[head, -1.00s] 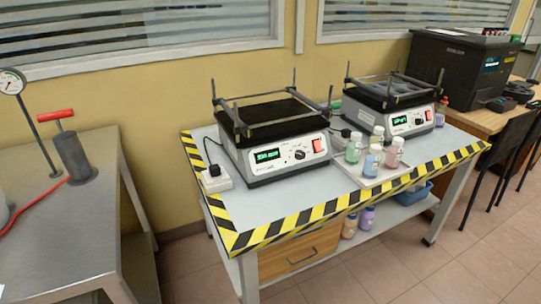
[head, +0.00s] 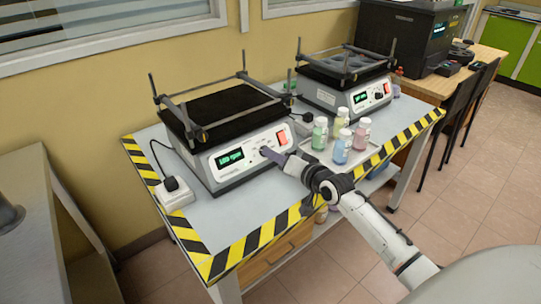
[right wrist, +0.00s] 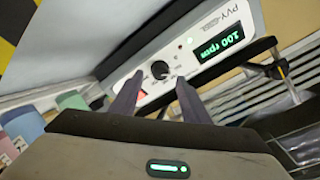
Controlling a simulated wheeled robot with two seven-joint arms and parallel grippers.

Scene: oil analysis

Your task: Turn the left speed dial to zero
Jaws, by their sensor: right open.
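The left shaker (head: 238,160) has a white front panel with a green display, a dark speed dial (head: 264,151) and a red switch. In the right wrist view the dial (right wrist: 160,69) is a round black knob, and the display (right wrist: 222,42) reads 100 rpm. My right gripper (head: 273,156) is in front of that panel at the dial. In the right wrist view its two fingers (right wrist: 160,79) are apart, one on each side of the dial and a little short of it. They look empty; contact with the dial cannot be told. My left gripper is not in view.
Several capped bottles (head: 341,146) stand on a tray to the right of my right gripper. A second shaker (head: 345,103) stands behind them. A white power socket (head: 174,194) is at the left. The table's front edge has striped tape (head: 262,236).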

